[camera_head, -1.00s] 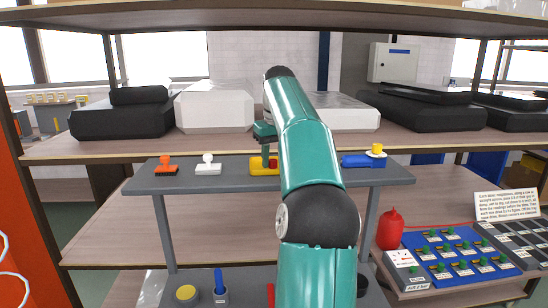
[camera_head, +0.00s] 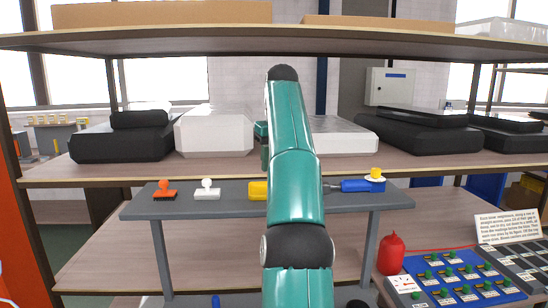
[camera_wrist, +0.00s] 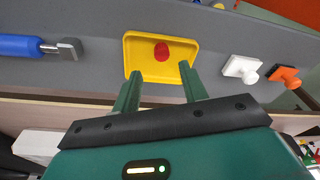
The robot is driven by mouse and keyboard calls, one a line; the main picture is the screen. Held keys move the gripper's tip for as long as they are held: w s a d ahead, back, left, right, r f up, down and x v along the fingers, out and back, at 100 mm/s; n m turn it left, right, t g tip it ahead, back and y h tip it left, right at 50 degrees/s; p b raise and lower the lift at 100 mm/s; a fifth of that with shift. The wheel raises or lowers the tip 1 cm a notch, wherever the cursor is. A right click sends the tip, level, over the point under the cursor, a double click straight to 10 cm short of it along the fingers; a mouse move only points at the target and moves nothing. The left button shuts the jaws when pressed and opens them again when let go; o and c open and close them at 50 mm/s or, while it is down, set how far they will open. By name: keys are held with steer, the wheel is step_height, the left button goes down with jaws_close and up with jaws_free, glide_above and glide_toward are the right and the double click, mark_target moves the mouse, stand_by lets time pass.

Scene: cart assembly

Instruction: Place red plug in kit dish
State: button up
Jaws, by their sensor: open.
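The yellow kit dish (camera_wrist: 160,41) lies on the grey raised shelf; in the head view its left part (camera_head: 257,190) shows beside my arm. The red plug (camera_wrist: 162,51) lies inside the dish, against its yellow floor, apart from my fingers. My gripper (camera_wrist: 161,71) is open and empty, its two green fingers spread at the dish's near edge in the wrist view, with a gap between them. In the head view my arm hides the fingers and the plug.
White (camera_head: 207,188) and orange (camera_head: 165,190) knobbed stamps stand on one side of the dish, a blue-handled tool (camera_head: 362,186) on the other. A wooden shelf (camera_head: 90,172) with black and white boxes runs behind. A red bottle (camera_head: 391,255) stands lower right.

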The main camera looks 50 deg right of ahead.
steer(key=shift+a+r, duration=0.3)
steer(key=shift+r, duration=0.25)
steer(key=w+a+r+n, duration=0.15)
steer(key=w+a, duration=0.45)
steer(key=a, duration=0.6)
steer(key=a+f+n+t, duration=0.2)
steer(key=a+f, duration=0.1)
steer(key=a, duration=1.2)
steer(key=s+a+f+n+t, duration=0.1)
steer(key=s+a+f, duration=0.7)
steer(key=a+f, duration=0.2)
steer(key=s+a+f+n+t, duration=0.1)
steer(key=s+a+f, duration=0.7)
steer(key=f, duration=0.4)
steer(key=shift+s+a+f+y, duration=0.15)
steer(key=shift+s+a+y, duration=0.25)
steer(key=shift+a, duration=0.45)
